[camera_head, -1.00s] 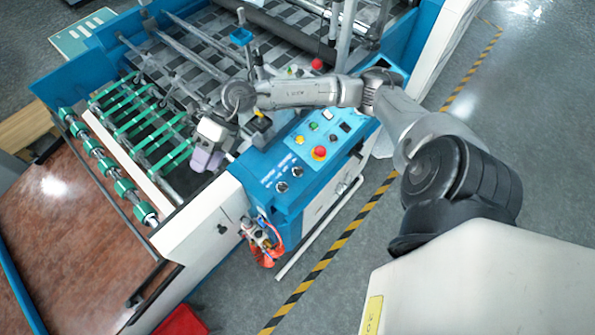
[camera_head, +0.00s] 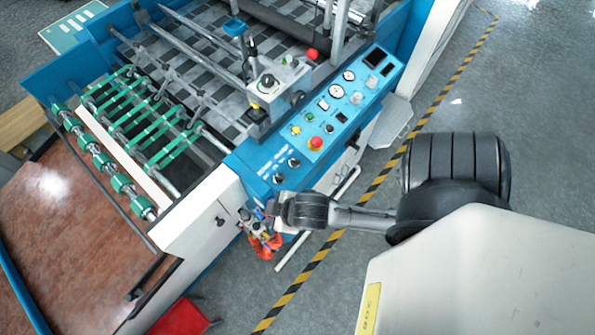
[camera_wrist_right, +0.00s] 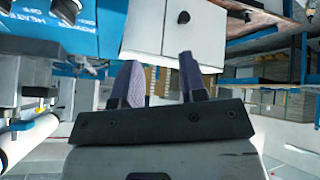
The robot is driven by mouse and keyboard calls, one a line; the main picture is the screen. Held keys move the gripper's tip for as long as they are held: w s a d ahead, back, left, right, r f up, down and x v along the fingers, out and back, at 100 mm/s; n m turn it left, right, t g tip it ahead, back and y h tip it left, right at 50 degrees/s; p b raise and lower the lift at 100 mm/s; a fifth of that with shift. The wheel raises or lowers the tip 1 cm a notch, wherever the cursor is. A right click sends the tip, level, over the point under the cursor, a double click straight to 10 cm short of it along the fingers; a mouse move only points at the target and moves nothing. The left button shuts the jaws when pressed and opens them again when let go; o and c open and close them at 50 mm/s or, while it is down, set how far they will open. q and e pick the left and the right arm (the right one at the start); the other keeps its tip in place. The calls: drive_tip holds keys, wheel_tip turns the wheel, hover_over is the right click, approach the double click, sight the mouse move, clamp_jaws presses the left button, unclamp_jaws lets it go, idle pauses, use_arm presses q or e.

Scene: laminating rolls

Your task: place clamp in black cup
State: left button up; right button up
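My right gripper (camera_wrist_right: 162,82) shows in the right wrist view with its two purple-grey fingers apart and nothing between them. Beyond the fingers is a white panel of the machine. In the head view my right arm reaches in from the right to the front side of the machine, and its dark wrist end largely hides the gripper there. I cannot make out a clamp or a black cup in either view. My left gripper is in neither view.
The laminating machine has a blue control panel (camera_head: 315,130) with buttons and gauges. Red-orange fittings (camera_head: 265,245) hang at its side, close to my wrist. A red box (camera_head: 180,318) stands below. The grey floor (camera_head: 470,115) with a striped line is open.

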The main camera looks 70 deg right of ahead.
drive_tip(key=s+a+f+g+y, duration=0.1)
drive_tip(key=s+a+f+g, duration=0.1)
drive_tip(key=s, duration=0.5)
drive_tip(key=shift+a+g, duration=0.15)
drive_tip(key=shift+g, duration=0.65)
wheel_tip(320, 180, down, 13)
drive_tip(key=b, duration=1.3)
drive_tip(key=shift+f, duration=0.15)
wheel_tip(320, 180, up, 30)
drive_tip(key=p, duration=2.9)
drive_tip(key=shift+f, duration=0.15)
